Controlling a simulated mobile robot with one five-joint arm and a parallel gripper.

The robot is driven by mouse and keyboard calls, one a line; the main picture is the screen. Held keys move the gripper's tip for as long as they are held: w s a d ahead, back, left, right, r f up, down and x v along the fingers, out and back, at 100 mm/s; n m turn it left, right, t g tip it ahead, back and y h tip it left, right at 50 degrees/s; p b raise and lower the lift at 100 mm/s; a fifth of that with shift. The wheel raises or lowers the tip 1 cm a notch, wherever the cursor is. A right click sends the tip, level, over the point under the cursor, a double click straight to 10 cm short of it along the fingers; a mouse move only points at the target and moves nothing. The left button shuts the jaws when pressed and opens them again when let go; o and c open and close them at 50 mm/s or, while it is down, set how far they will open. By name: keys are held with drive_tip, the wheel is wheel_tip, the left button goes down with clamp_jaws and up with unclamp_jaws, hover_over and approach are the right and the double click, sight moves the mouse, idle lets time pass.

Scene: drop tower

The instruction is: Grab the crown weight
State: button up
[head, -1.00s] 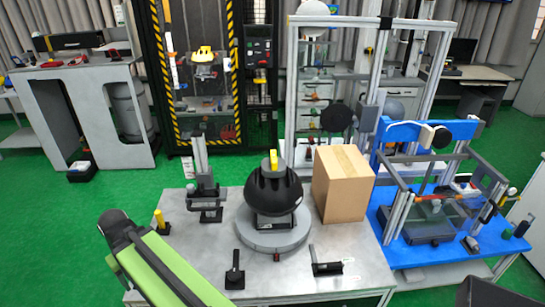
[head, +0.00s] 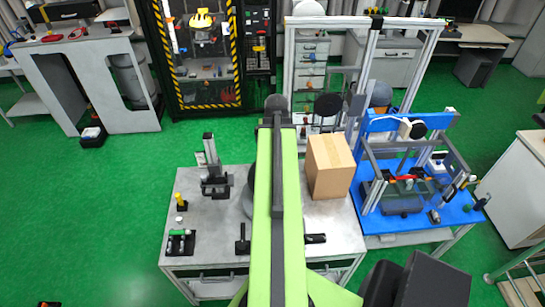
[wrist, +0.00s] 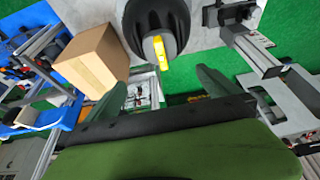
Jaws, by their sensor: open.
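A black dome (wrist: 158,15) shows in the wrist view, with a grey piece (wrist: 148,47) on its crown and a yellow bar (wrist: 161,53) across that piece. I take the grey piece with the yellow bar to be the crown weight. My gripper (wrist: 162,80) is open and empty. Its two green fingers stand wide apart, with the yellow bar beyond the gap between them, apart from both. In the head view my green arm covers nearly all of the dome. Only a sliver of the dome's dark left side (head: 248,193) shows there, and the weight is hidden.
A cardboard box (head: 329,167) stands close right of the dome on the grey table (head: 215,230). A black-and-grey stand (head: 213,170) is to the left. A blue rig (head: 410,165) is at the right. Small black tools lie near the table's front edge.

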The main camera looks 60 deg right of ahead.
drive_tip(key=b+x, duration=1.1)
drive_tip(key=x, duration=0.1)
drive_tip(key=shift+a+f, duration=0.1)
drive_tip(key=shift+f, duration=0.15)
drive_tip(key=shift+r, duration=0.1)
drive_tip(key=b+x, duration=0.5)
drive_tip(key=shift+a+f, duration=0.2)
drive_tip(key=shift+f, duration=0.05)
drive_tip(key=shift+r, duration=0.15)
drive_tip(key=c, duration=1.9)
drive_tip(key=shift+r+p, duration=0.1)
drive_tip(key=shift+p, duration=0.2)
